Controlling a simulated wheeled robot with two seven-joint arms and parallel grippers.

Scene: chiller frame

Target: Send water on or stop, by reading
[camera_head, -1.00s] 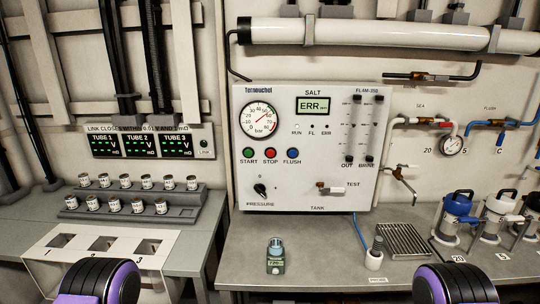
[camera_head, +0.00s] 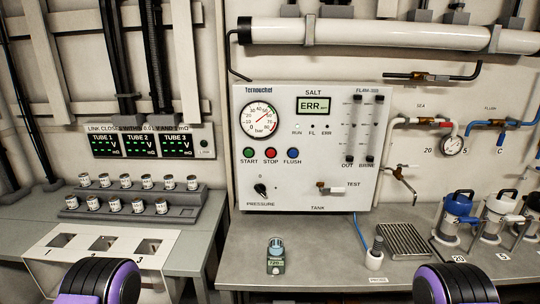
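A white control panel (camera_head: 345,188) labelled SALT stands on the right bench. Its display (camera_head: 313,105) reads ERR. Its round bar gauge (camera_head: 260,120) has a red needle pointing up and right. Below are a green START button (camera_head: 248,153), a red STOP button (camera_head: 270,153) and a blue FLUSH button (camera_head: 292,153). A black PRESSURE knob (camera_head: 261,190) sits at lower left. A valve handle (camera_head: 330,187) lies roughly level between the TANK and TEST labels. A small green meter (camera_head: 276,264) with a blue-grey top stands on the bench.
A probe in a white holder (camera_head: 376,255), a drain grate (camera_head: 405,240) and a blue-topped jug (camera_head: 456,210) stand at right. Left are a rack of small cells (camera_head: 130,213), a three-slot stand (camera_head: 75,262) and a tube readout (camera_head: 140,145).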

